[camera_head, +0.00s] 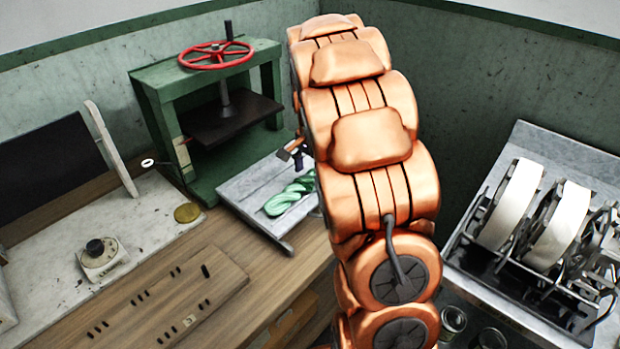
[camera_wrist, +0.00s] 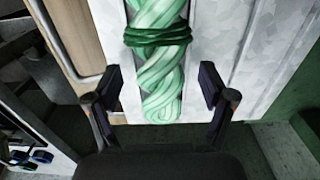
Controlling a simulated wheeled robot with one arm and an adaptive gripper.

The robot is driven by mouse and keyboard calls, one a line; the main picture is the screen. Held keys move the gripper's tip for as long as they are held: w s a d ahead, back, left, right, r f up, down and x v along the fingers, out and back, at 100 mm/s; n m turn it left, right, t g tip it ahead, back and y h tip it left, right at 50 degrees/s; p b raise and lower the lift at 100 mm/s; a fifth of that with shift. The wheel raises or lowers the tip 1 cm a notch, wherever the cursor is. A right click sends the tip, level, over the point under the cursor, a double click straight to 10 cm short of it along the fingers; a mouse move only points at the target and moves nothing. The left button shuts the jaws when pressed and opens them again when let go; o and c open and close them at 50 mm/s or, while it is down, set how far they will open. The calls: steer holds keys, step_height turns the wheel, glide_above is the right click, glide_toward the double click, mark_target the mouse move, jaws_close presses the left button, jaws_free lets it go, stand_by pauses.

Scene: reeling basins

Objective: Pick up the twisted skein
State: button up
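The twisted skein (camera_head: 288,198) is pale green and lies on a grey metal tray (camera_head: 243,183) in front of the green press. In the wrist view the skein (camera_wrist: 160,75) runs down from the top edge, with a dark green band around it. Its rounded lower end shows between my fingertips. My gripper (camera_wrist: 160,88) is open, with one finger on each side of the skein and visible gaps to both. I cannot tell how far above the skein the fingers are. In the head view my copper arm hides most of the gripper and possibly the skein's right end.
The green press (camera_head: 215,100) with a red handwheel (camera_head: 216,54) stands just behind the tray. A wooden bench (camera_head: 140,290) with a slotted board (camera_head: 175,310) lies at the front left. A machine with white reels (camera_head: 512,205) stands at the right.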

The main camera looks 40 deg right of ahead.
steer(key=c, duration=1.1)
steer(key=shift+c, duration=0.2)
steer(key=shift+r, duration=0.1)
